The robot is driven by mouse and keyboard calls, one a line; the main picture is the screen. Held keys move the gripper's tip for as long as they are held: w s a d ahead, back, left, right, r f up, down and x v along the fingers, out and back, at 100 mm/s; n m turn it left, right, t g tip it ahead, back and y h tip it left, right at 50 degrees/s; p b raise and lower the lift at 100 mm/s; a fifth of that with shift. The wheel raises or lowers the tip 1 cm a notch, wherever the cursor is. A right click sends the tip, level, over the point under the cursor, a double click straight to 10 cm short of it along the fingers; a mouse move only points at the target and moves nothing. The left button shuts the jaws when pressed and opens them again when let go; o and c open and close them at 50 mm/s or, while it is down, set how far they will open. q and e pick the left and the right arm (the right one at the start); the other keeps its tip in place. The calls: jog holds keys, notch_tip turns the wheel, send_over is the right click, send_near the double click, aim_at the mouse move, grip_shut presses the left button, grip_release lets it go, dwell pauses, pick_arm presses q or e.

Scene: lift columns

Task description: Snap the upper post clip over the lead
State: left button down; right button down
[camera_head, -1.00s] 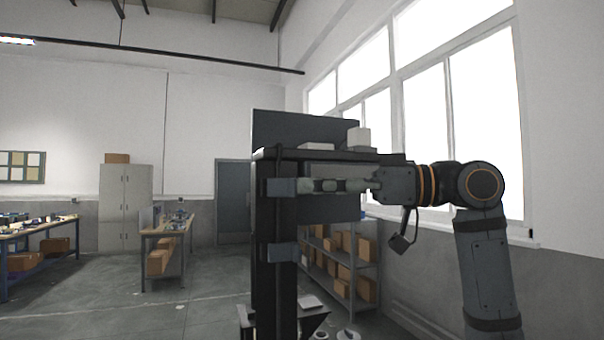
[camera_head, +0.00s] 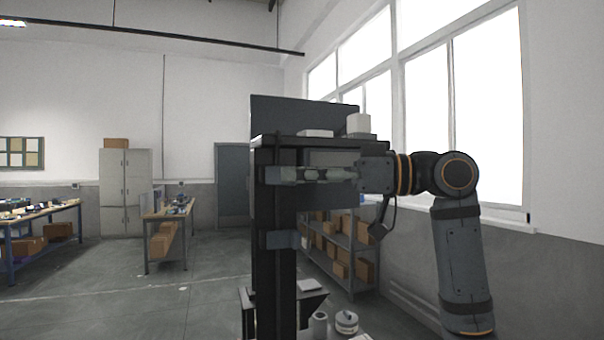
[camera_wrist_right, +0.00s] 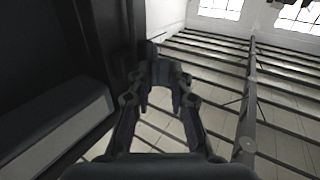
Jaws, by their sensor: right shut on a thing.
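A black upright post (camera_head: 280,300) stands near the middle of the head view. The grey upper post clip (camera_head: 272,175) sits near its top, and a similar grey lower clip (camera_head: 281,239) is below it. A thin dark lead (camera_head: 276,150) shows at the post's top; its course past the clips is hard to tell. My right gripper (camera_head: 298,174) reaches in from the right at the upper clip, shut on a part there, apparently the clip. In the wrist view its fingers (camera_wrist_right: 162,100) lie beside the dark post; the held part is hard to make out. My left gripper is not in view.
A dark panel and shelf (camera_head: 330,141) with small white items stand behind and above the gripper. A shelving rack with boxes (camera_head: 345,250) is behind. Open floor lies at left.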

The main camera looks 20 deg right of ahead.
jog(key=n+g+p, duration=0.1)
jog(key=w+n+g+y+p, duration=0.1)
jog(key=g, duration=0.1)
jog(key=d+n+g+p, duration=0.1)
jog(key=g, duration=0.1)
jog(key=shift+w+n+y, duration=0.3)
jog(key=shift+y, duration=0.1)
jog(key=c, duration=1.4)
grip_release()
jog(key=shift+s, duration=0.1)
jog(key=shift+d, duration=0.1)
jog(key=v, duration=0.7)
jog(key=shift+d, duration=0.4)
